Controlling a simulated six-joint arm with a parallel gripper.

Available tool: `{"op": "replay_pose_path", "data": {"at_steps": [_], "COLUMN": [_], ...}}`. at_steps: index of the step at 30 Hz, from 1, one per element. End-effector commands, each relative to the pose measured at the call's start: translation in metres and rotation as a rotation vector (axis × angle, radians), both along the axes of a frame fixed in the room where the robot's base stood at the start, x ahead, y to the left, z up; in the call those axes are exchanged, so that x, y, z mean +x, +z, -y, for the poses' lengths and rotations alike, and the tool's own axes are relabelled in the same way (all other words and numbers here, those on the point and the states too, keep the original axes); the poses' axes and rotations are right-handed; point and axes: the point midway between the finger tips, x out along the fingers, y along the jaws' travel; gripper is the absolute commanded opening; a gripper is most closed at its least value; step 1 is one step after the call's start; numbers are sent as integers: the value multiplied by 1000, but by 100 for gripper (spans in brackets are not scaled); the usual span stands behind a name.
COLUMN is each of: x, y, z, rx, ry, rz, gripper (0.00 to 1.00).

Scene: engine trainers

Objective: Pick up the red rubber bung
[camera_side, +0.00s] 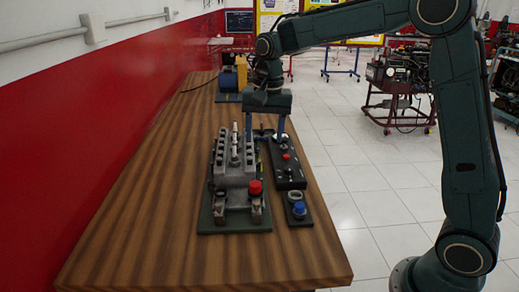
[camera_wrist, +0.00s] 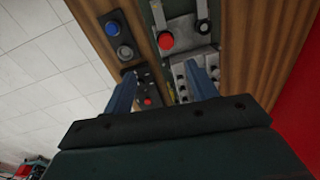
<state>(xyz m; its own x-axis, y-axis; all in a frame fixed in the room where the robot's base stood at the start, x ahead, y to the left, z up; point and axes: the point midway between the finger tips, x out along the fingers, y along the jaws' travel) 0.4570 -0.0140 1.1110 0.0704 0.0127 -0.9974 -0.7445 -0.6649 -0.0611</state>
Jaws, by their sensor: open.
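A round red bung (camera_side: 255,187) sits at the near right end of the grey engine block (camera_side: 235,160); it also shows in the wrist view (camera_wrist: 166,40), near the top centre. A smaller red piece (camera_side: 286,157) sits on the black panel (camera_side: 290,180) beside the block; I cannot tell what it is. My gripper (camera_side: 264,135) points down over the far part of the block and panel, beyond the bung and apart from it. Its two blue fingers are open with nothing held between them (camera_wrist: 160,70).
A blue cap (camera_side: 299,208) and a pale ring (camera_side: 295,195) are at the panel's near end. Block and panel stand on a long wooden table (camera_side: 140,225) along a red wall. A blue and yellow unit (camera_side: 232,75) stands at the far end. The table's near left is clear.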

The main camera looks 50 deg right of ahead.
Motion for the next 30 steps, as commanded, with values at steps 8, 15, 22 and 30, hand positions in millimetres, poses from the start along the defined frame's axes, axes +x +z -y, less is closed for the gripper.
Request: {"op": "replay_pose_path", "data": {"at_steps": [8, 15, 22, 30], "x": [27, 29, 29, 30], "y": [-26, -28, -41, -80], "z": [3, 3, 3, 2], "rx": [7, 8, 8, 8], "ry": [-91, -100, -99, -98], "rz": [-47, -52, -53, -54], "gripper": [58, 58, 58, 58]}}
